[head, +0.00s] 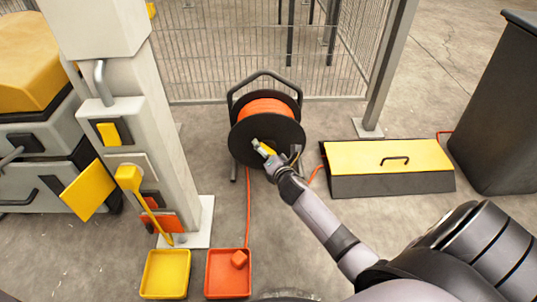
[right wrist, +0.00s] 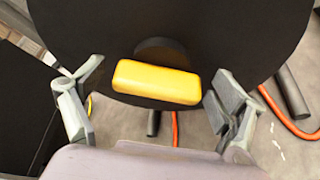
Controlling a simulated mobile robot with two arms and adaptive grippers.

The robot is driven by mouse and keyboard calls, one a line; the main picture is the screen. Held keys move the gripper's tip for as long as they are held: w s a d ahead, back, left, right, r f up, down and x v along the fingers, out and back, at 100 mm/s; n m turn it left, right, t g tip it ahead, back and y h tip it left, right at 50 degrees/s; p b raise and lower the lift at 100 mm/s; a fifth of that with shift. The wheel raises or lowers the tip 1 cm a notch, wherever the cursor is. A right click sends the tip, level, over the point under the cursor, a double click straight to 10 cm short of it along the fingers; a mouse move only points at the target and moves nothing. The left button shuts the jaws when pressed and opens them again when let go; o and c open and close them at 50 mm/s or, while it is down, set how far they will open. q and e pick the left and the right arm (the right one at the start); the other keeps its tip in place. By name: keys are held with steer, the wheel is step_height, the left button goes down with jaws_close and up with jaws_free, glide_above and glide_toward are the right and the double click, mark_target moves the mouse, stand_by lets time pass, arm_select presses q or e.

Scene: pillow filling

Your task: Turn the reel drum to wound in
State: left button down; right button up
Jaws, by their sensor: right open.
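The cable reel has a black drum disc (head: 248,132) with orange cable (head: 266,107) wound on it, standing in a dark frame (head: 271,76) on the floor. A yellow handle (right wrist: 156,82) sits on the disc's face, near its lower edge in the right wrist view. My right gripper (head: 279,153) is at the front of the disc, and it also shows in the right wrist view (right wrist: 157,98). Its fingers are open, one on each side of the yellow handle, with visible gaps. My left gripper is not in view.
Orange cable (head: 248,205) runs along the floor to a red tray (head: 228,292); a yellow tray (head: 165,274) stands beside it. A pale post (head: 150,150) is at left. A yellow-topped box (head: 388,156) and dark bin (head: 505,110) stand right. Mesh fence (head: 215,70) is behind.

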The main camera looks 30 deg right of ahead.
steer(key=shift+c, duration=0.4)
steer(key=c, duration=1.6)
